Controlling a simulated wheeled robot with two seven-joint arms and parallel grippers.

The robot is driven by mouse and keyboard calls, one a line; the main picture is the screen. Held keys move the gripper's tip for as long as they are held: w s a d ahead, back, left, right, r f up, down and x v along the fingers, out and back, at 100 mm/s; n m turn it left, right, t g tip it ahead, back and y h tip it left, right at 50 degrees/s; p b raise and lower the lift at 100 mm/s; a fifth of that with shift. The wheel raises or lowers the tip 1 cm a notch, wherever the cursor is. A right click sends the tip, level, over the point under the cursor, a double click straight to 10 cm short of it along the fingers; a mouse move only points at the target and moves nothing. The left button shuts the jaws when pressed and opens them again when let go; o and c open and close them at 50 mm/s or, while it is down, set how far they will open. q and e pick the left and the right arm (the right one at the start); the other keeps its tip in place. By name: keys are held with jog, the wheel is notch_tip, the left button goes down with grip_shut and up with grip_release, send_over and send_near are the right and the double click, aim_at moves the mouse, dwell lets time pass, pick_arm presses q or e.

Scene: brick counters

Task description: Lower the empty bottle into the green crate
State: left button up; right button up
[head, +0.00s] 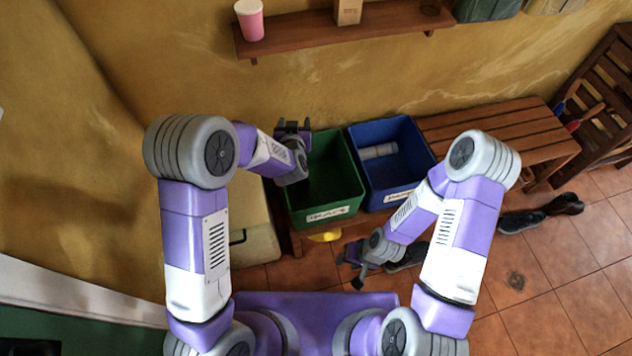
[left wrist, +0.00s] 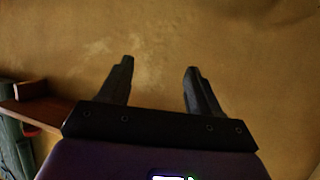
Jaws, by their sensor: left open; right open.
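The green crate (head: 358,186) stands against the wall, with a white label on its front; no bottle shows inside it. A pale, cylindrical object (head: 378,151), perhaps the empty bottle, lies on its side in the blue crate (head: 412,180) to the right. My left gripper (head: 293,124) is at the back left corner of the green crate, its fingers pointing at the wall. In the left wrist view its fingers (left wrist: 160,68) are apart with nothing between them. My right gripper (head: 350,268) is open and empty, in front of the crates and low over the floor.
A wall shelf (head: 340,30) above the crates holds a pink cup (head: 250,20), a brown carton (head: 348,11) and a dark glass. A slatted bench (head: 500,140) adjoins the blue crate. Dark shoes (head: 540,213) lie on the tiled floor. Something yellow (head: 325,237) shows under the green crate.

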pick_arm(q)
notch_tip(320, 180, up, 8)
jog(key=a+p, duration=0.1)
jog(key=p, duration=0.4)
jog(key=shift+s+a, duration=0.3)
jog(key=shift+a, duration=0.05)
